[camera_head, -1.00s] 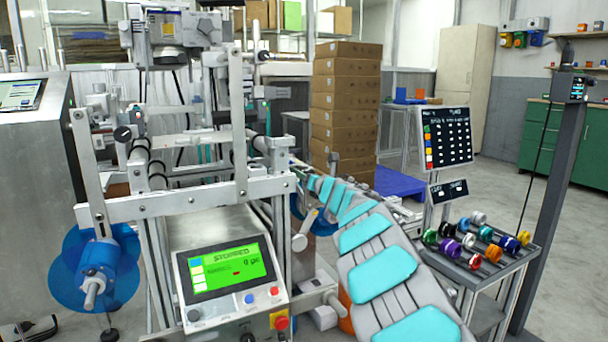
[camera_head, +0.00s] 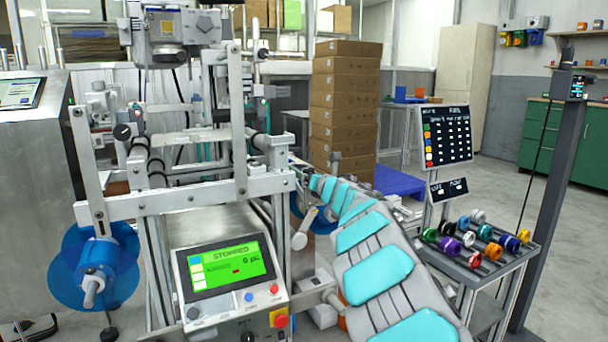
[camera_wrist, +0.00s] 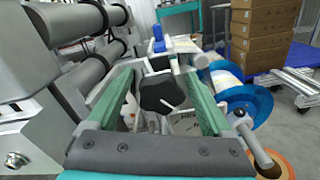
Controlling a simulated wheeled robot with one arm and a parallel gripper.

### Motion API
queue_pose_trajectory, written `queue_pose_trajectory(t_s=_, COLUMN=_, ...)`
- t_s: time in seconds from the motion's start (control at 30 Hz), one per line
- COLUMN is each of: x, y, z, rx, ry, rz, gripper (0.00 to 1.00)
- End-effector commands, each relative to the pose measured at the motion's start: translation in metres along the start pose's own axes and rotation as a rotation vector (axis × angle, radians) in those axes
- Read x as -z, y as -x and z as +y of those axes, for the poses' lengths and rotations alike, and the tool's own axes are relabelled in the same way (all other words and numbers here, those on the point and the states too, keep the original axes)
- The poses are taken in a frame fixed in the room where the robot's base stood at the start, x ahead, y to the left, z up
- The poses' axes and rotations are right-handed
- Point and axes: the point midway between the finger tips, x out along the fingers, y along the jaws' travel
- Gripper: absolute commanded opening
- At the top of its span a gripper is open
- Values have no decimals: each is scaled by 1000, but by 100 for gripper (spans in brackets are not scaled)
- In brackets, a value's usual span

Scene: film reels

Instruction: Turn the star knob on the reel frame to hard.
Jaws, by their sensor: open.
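A black many-sided knob (camera_wrist: 162,93) shows in the wrist view, between the two green fingers of my gripper (camera_wrist: 158,88). The gripper is open, with a gap visible on both sides of the knob. I cannot tell how close the fingertips are to it in depth, and no hard or soft marking is readable. In the head view the reel frame (camera_head: 190,198) stands at left centre. My arm with teal pads reaches to its right side, and the gripper and this knob are not clearly visible there.
Grey rollers (camera_wrist: 70,20) are close on the left. A control panel (camera_head: 230,270) reads STOPPED. Stacked boxes (camera_head: 345,110) stand behind.

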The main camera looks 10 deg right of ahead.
Motion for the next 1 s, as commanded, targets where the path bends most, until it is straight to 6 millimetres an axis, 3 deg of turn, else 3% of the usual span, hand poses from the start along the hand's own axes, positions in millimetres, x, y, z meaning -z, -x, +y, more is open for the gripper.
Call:
queue_pose_trajectory(t_s=0.5, x=0, y=57, z=-2, rx=5, ry=1, rz=-1, gripper=85)
queue_pose_trajectory(t_s=1.0, x=0, y=65, z=-1, rx=3, ry=0, rz=-2, gripper=85)
